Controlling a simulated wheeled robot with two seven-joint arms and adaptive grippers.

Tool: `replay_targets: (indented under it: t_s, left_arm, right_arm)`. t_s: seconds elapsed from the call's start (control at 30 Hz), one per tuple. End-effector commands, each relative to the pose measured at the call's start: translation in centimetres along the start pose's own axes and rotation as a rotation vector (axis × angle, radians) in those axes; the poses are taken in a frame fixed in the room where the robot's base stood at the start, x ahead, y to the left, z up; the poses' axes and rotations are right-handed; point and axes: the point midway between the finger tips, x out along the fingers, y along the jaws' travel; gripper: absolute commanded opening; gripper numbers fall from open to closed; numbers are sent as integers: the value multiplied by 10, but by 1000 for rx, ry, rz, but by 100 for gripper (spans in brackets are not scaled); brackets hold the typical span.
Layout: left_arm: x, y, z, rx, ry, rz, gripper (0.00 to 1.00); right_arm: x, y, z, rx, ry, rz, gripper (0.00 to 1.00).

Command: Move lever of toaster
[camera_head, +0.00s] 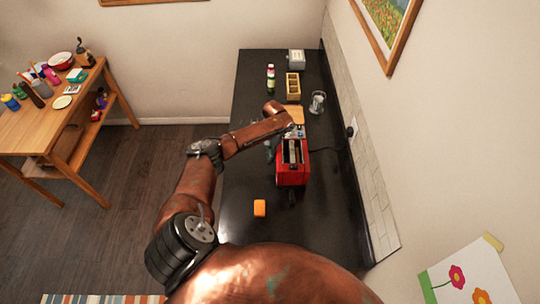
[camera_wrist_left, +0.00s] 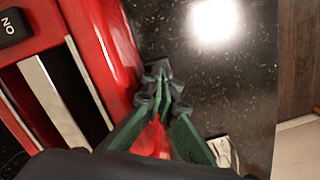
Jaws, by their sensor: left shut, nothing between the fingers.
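The red toaster (camera_head: 293,165) stands on the black counter, its slots facing up. A small dark part (camera_head: 292,195) sticks out at its near end; I cannot tell if it is the lever. My left gripper (camera_head: 271,150) is at the toaster's left side, mostly hidden by my arm. In the left wrist view, the toaster (camera_wrist_left: 117,45) fills the left side, with a slot and a black lettered tag. My left gripper's green fingers (camera_wrist_left: 164,88) are shut and empty, close beside the red wall; contact is unclear. My right gripper is not in view.
An orange block (camera_head: 259,208) lies on the black counter (camera_head: 245,100) nearer me. A wooden board (camera_head: 294,113), glass jar (camera_head: 318,102), wooden box (camera_head: 293,86) and bottle (camera_head: 270,78) stand beyond the toaster. The tiled wall (camera_head: 362,170) bounds the right side.

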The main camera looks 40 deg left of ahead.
Motion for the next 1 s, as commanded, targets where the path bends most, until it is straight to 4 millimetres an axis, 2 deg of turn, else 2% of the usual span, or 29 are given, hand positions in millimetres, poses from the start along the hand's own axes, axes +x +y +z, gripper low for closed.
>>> replay_targets:
  t_s: [0.03,0.13,0.33,0.5,0.63,0.77,0.87,1.0]
  left_arm:
    - [-4,-1,-1,0,3,-1,0]
    - [-5,-1,-2,0,4,-1,0]
    - [-12,0,-25,-1,7,0,0]
    - [-19,4,-34,5,11,3,0]
    - [-21,7,-35,8,16,6,0]
    - [-23,8,-36,10,17,8,0]
    - [-31,8,-36,11,17,9,0]
    - [-50,6,-34,9,16,9,0]
  right_arm:
    - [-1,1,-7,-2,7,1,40]
    - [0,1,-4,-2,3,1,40]
    - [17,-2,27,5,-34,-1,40]
    - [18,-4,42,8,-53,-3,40]
    - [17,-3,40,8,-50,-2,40]
    - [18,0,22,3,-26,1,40]
    - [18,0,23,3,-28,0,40]
    - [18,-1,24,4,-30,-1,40]
